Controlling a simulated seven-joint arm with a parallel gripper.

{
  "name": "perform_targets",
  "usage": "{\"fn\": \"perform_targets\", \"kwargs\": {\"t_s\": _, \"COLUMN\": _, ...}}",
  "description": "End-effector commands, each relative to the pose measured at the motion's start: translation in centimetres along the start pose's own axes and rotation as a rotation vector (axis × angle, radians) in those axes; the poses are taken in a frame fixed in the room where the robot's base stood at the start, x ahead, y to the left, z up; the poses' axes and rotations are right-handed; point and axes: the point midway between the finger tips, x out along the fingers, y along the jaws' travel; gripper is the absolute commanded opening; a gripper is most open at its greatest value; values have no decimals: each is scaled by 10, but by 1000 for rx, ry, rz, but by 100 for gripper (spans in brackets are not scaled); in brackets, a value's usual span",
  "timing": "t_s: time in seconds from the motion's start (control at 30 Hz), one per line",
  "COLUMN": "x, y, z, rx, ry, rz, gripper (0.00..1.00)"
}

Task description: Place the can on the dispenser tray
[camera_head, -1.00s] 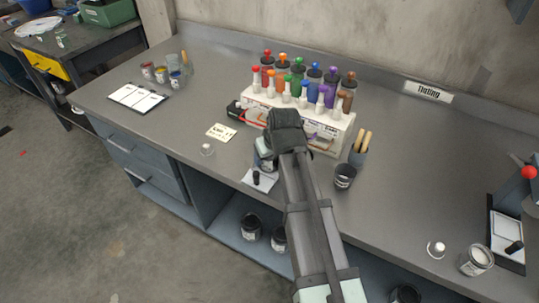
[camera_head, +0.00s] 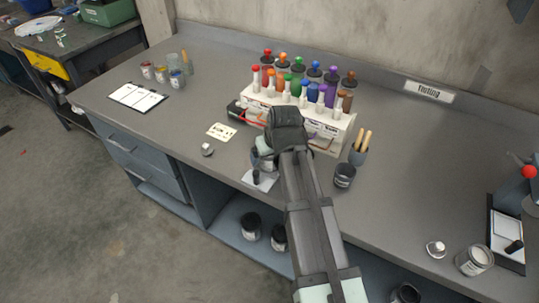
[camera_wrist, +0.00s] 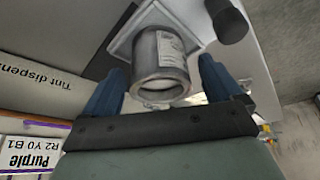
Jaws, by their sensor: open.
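The can is a grey metal can (camera_wrist: 160,62) with a pale label. In the wrist view it sits between the two blue fingers of my gripper (camera_wrist: 160,75), which are open with a gap on each side. A pale square plate (camera_wrist: 122,46) shows around the can's far end. I cannot tell whether this plate is the dispenser tray. In the head view my gripper is over the bench in front of the white tint dispenser (camera_head: 338,128), and my wrist hides most of the can.
A black cylinder (camera_wrist: 230,22) is close beside the can. A dark cup (camera_head: 344,176) and a pot with wooden handles (camera_head: 358,153) stand right of my arm.

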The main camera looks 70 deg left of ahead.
Motion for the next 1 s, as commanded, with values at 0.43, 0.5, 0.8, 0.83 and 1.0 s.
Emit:
{"fn": "perform_targets", "kwargs": {"t_s": 0.43, "x": -70, "y": 0, "z": 0, "rx": 0, "ry": 2, "rz": 1, "gripper": 92}}
{"fn": "perform_targets", "kwargs": {"t_s": 0.5, "x": -80, "y": 0, "z": 0, "rx": 0, "ry": 2, "rz": 0, "gripper": 92}}
{"fn": "perform_targets", "kwargs": {"t_s": 0.8, "x": -109, "y": 0, "z": 0, "rx": 0, "ry": 1, "rz": 0, "gripper": 92}}
{"fn": "perform_targets", "kwargs": {"t_s": 0.83, "x": -110, "y": 0, "z": 0, "rx": 0, "ry": 1, "rz": 0, "gripper": 92}}
{"fn": "perform_targets", "kwargs": {"t_s": 1.0, "x": -115, "y": 0, "z": 0, "rx": 0, "ry": 0, "rz": 0, "gripper": 92}}
